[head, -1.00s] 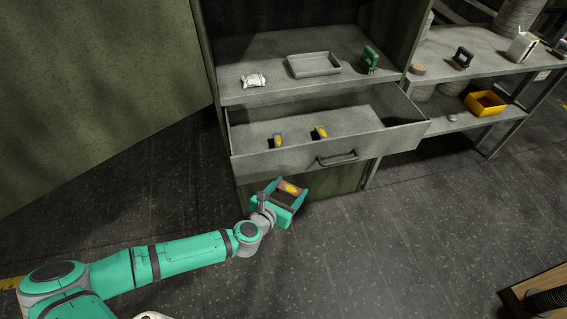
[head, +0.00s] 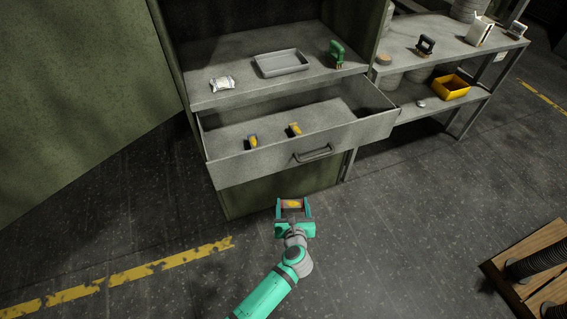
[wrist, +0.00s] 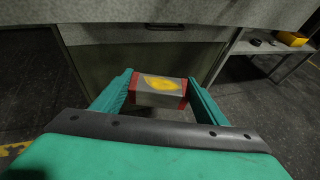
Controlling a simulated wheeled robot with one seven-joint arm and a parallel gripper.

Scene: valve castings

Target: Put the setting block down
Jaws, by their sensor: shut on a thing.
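The setting block (wrist: 160,92) is a grey block with red ends and a yellow oval mark on its face. My gripper (head: 294,203) is shut on it, with one teal finger at each red end. The block (head: 292,203) is held in the air in front of the cabinet, below and before the open drawer (head: 240,171). Two small yellow-and-dark blocks lie in the drawer, a left one (head: 252,141) and a right one (head: 294,130).
The worktop above the drawer holds a grey tray (head: 282,64), a white packet (head: 222,83) and a green tool (head: 336,53). A shelf unit at the right holds a yellow bin (head: 450,88). A wooden pallet (head: 530,270) stands at lower right. Floor around my gripper is clear.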

